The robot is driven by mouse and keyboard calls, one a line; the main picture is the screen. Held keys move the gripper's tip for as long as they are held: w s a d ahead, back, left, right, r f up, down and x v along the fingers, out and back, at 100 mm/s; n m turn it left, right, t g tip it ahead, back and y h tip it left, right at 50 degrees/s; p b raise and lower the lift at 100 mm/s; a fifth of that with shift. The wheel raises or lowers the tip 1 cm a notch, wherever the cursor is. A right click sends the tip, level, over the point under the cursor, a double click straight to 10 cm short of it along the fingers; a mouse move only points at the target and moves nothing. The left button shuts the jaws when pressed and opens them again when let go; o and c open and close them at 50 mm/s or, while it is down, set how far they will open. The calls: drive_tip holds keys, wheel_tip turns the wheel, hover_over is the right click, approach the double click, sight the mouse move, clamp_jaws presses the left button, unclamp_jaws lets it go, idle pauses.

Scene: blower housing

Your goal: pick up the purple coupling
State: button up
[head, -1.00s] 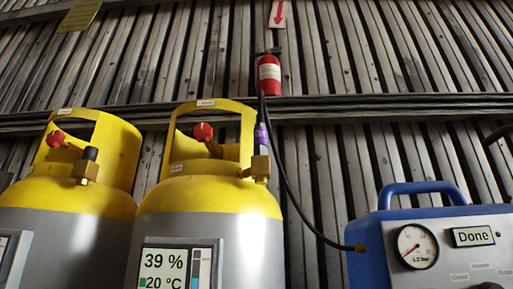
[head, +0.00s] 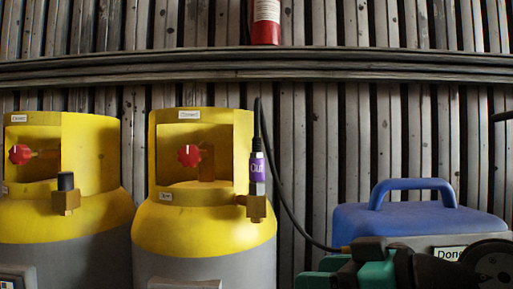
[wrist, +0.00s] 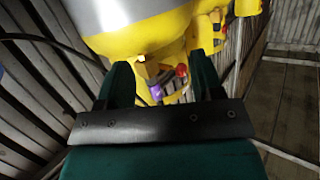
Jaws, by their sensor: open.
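The purple coupling (head: 257,168) stands upright on the brass valve fitting (head: 256,207) at the right side of the middle yellow-and-grey cylinder (head: 205,230). A black hose (head: 284,197) runs from its top. In the wrist view the coupling (wrist: 155,92) is a small purple patch beyond the fingers, beside the yellow cylinder (wrist: 150,38), partly hidden. My gripper (wrist: 161,66) is open, with its green and dark fingers apart and nothing held between them. The coupling appears between the fingers but farther off.
A blue machine (head: 410,218) with a handle stands at right, partly behind my arm. A second yellow cylinder (head: 90,225) with a black-capped valve (head: 66,183) stands at left. A red extinguisher (head: 265,30) hangs on the ribbed wall. Red knobs (head: 189,155) sit inside the cylinder collars.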

wheel_tip(320, 180, up, 12)
drive_tip(key=w+d+r+t+p, duration=0.1)
drive_tip(key=w+d+t+p, duration=0.1)
drive_tip(key=w+t+p, duration=0.3)
drive_tip(key=g+p, duration=0.1)
drive_tip(key=p, duration=1.2)
approach(250, 169)
drive_tip(key=shift+m+y, duration=0.3)
drive_tip(key=w, duration=0.1)
drive_tip(key=w+a, duration=0.1)
drive_tip(key=w, duration=0.1)
drive_tip(key=w+a, duration=0.1)
drive_tip(key=w, duration=0.1)
drive_tip(key=shift+a, duration=0.25)
drive_tip(key=shift+w+a+f, duration=0.2)
drive_tip(key=shift+w+a, duration=0.15)
drive_tip(key=p+x, duration=0.4)
drive_tip(key=p, duration=0.1)
drive_tip(key=shift+w+a, duration=0.1)
drive_tip(key=shift+w, duration=0.1)
drive_tip(key=shift+w+a+f, duration=0.2)
drive_tip(key=shift+w+a, duration=0.05)
drive_tip(key=shift+w, duration=0.05)
drive_tip(key=c, duration=1.1)
drive_tip(key=shift+r, duration=0.1)
wheel_tip(250, 169, up, 20)
